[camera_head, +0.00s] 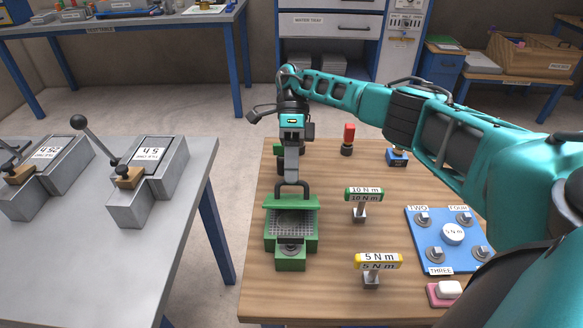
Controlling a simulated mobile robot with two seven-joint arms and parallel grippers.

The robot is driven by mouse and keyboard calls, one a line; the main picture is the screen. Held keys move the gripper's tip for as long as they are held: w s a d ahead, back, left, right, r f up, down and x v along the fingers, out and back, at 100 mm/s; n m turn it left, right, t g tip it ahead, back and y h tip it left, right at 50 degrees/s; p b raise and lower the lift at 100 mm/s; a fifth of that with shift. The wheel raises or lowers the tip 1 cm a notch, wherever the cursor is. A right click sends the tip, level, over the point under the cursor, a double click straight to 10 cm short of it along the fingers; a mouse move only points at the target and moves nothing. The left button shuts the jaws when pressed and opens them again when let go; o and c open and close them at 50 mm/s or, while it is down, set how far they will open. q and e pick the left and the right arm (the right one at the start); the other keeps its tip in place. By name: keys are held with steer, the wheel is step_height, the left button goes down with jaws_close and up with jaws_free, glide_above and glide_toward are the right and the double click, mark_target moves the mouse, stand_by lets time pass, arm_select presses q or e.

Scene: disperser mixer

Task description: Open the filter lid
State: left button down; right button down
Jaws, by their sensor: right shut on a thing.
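A green filter box (291,246) stands on the wooden table. A grey mesh (291,222) shows inside it. Its green lid (291,202) is raised at the back, seen nearly edge-on, with a dark loop handle (292,186) above it. My right gripper (291,177) points down from above and is shut on the handle. The fingertips are small and partly merge with the handle in the picture. My left gripper is not in view.
Torque tools marked 10 N m (363,194) and 5 N m (378,262) stand right of the box. Farther right is a blue board (430,262) with knobs. A red-topped item (348,138) stands behind. A grey table (75,270) with lever devices is at left, across a gap.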

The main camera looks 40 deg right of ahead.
stand_by(0.4)
steer(key=c, duration=1.2)
jaws_free()
steer(key=shift+o, duration=0.2)
step_height(320, 180, up, 20)
steer(key=p, duration=0.1)
steer(key=shift+p, duration=0.4)
